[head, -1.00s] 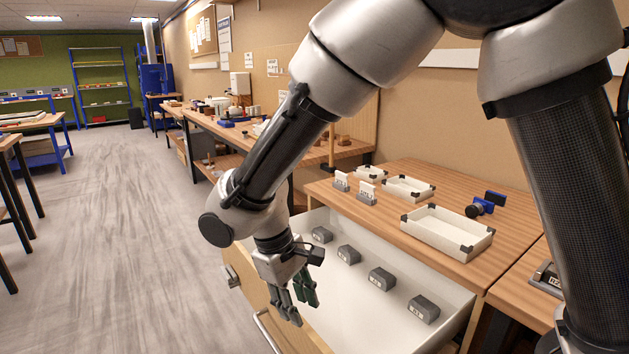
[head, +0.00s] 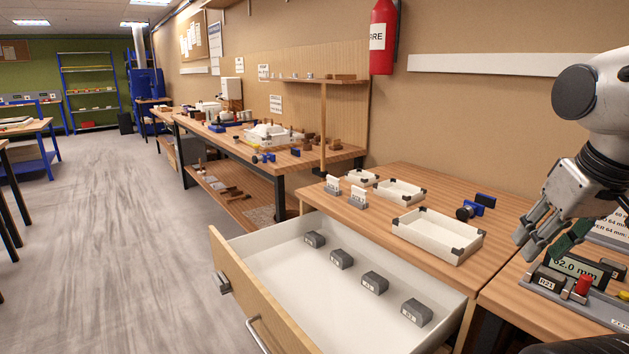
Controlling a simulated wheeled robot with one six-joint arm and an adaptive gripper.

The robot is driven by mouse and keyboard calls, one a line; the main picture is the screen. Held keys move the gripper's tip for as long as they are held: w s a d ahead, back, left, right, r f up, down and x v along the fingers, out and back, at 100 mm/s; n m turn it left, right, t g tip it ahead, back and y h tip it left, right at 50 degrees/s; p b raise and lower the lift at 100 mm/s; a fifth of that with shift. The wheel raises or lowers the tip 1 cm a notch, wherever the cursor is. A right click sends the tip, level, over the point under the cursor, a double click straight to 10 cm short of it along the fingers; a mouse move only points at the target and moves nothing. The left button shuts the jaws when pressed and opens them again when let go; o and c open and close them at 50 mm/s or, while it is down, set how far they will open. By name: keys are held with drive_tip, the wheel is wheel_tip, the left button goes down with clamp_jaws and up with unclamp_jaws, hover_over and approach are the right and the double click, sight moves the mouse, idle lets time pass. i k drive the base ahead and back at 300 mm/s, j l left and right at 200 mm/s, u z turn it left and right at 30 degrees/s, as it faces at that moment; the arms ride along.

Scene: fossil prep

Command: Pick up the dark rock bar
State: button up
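Several dark grey bars with small white labels lie in a row in the open white drawer; the nearest is a dark bar (head: 416,312) and the farthest is another (head: 314,240). A dark block marked RS1 (head: 546,282) sits at the left of a grey measuring device (head: 580,296) on the right bench. I cannot tell whether it is a loose bar or part of the device. My gripper (head: 547,240) hangs above and just behind this block, pointing down-left. Its fingers look spread, with nothing visible between them. It is well right of the drawer.
The drawer front (head: 250,300) sticks out over the floor. On the bench stand an empty white tray (head: 437,235), smaller trays, label stands and a blue clamp-like tool (head: 476,206). The device shows 62.0 mm and has a red knob (head: 583,284).

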sight(549, 278)
drive_tip(key=k+z, duration=0.1)
drive_tip(key=z, duration=0.6)
drive_tip(key=i+j+z, duration=0.15)
drive_tip(key=z, duration=0.2)
drive_tip(key=i, duration=0.05)
